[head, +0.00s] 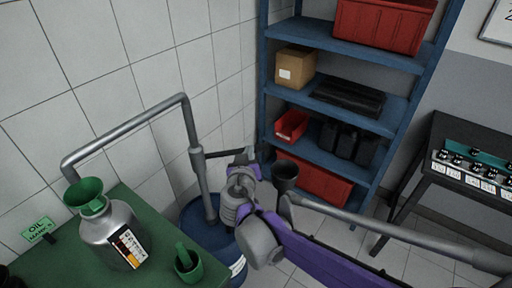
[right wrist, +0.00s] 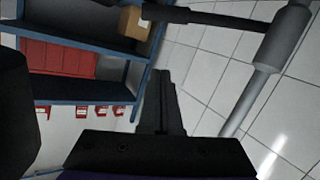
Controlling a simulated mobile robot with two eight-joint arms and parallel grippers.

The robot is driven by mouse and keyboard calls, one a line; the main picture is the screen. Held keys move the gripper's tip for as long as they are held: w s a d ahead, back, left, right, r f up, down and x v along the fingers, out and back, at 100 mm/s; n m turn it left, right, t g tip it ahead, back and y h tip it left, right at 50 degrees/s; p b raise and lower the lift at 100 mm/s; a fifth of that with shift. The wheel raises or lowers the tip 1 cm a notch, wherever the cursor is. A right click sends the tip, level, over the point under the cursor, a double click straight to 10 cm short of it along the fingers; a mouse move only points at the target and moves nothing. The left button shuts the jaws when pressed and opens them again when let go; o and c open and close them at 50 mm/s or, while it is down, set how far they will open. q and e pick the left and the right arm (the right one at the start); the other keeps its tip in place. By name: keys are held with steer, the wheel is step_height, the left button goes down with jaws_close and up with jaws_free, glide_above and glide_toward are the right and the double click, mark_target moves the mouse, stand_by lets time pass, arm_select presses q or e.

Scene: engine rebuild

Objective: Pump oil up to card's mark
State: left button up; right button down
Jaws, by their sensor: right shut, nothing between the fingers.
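A metal oil can (head: 112,226) with a green funnel (head: 86,194) in its neck stands on a green-topped bench. A small card (head: 128,247) with black, orange and white areas is on its front; its fine marks are too small to read. A grey pump (head: 197,165) rises from a blue drum (head: 199,222), and its bent spout pipe (head: 130,128) ends over the funnel. The pump's lever (head: 222,153) sticks out to the right. My right gripper (head: 246,158) is shut and empty by the lever's end; its fingers (right wrist: 162,78) appear below the lever (right wrist: 205,17) in the right wrist view.
A green sign reading OIL MARKS (head: 39,231) and a green cup-like item (head: 187,261) are on the bench (head: 155,278). A blue shelf (head: 385,125) with red bins stands behind my right arm. A dark table (head: 462,165) is at the right.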

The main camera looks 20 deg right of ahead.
glide_above(256, 146)
steer(key=s+a, duration=0.2)
step_height(256, 146, down, 2)
arm_select(q)
steer(key=shift+s+f+b, duration=0.2)
steer(key=shift+f+b, duration=0.15)
steer(key=shift+f, duration=0.2)
steer(key=shift+s, duration=0.15)
arm_select(e)
steer(key=f, duration=0.2)
steer(key=d+f, duration=0.1)
steer(key=f, duration=0.1)
steer(key=shift+s, duration=0.15)
steer(key=shift+f, duration=0.1)
